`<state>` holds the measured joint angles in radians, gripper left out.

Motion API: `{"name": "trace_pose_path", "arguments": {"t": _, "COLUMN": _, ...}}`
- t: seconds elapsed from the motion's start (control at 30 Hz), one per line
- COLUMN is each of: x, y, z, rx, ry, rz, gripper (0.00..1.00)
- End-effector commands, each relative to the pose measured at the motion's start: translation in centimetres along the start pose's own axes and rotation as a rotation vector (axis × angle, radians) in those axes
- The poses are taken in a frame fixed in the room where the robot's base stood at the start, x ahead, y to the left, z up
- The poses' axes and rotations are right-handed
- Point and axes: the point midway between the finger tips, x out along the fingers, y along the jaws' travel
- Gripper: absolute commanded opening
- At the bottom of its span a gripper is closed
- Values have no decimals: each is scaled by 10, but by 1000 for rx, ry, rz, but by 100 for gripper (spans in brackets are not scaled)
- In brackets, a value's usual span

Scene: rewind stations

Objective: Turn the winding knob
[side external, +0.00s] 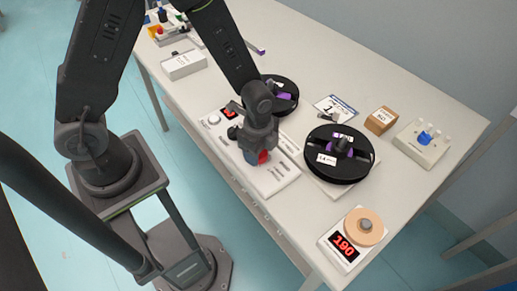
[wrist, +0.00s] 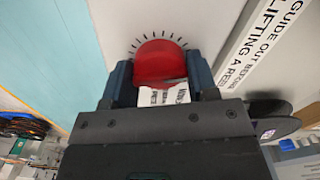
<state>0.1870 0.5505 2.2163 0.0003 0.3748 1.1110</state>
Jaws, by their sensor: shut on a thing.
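The winding knob (wrist: 158,62) is red and round, with a ring of dark tick marks around its far side in the wrist view. It sits on a white panel (side external: 276,186) at the front of the table. My gripper (side external: 255,158) points down over the panel. In the wrist view my gripper (wrist: 161,82) has one finger on each side of the knob, shut on it. In the side view only a part of the red knob (side external: 263,157) shows beside the fingers. A white label with print, partly hidden, shows between the fingers and the gripper body.
A black reel (side external: 340,170) lies right of my gripper, and another reel (side external: 284,88) lies behind it. A scale (side external: 344,247) reading 190 stands at the front right. A cardboard box (side external: 381,120) and a white block with a blue knob (side external: 424,141) stand at the right.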

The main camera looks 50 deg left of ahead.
Motion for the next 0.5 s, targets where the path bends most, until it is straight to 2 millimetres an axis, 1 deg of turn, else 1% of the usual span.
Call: {"name": "trace_pose_path", "arguments": {"t": 0.5, "x": 0, "y": 0, "z": 0, "rx": -475, "ry": 0, "rz": 0, "gripper": 30}}
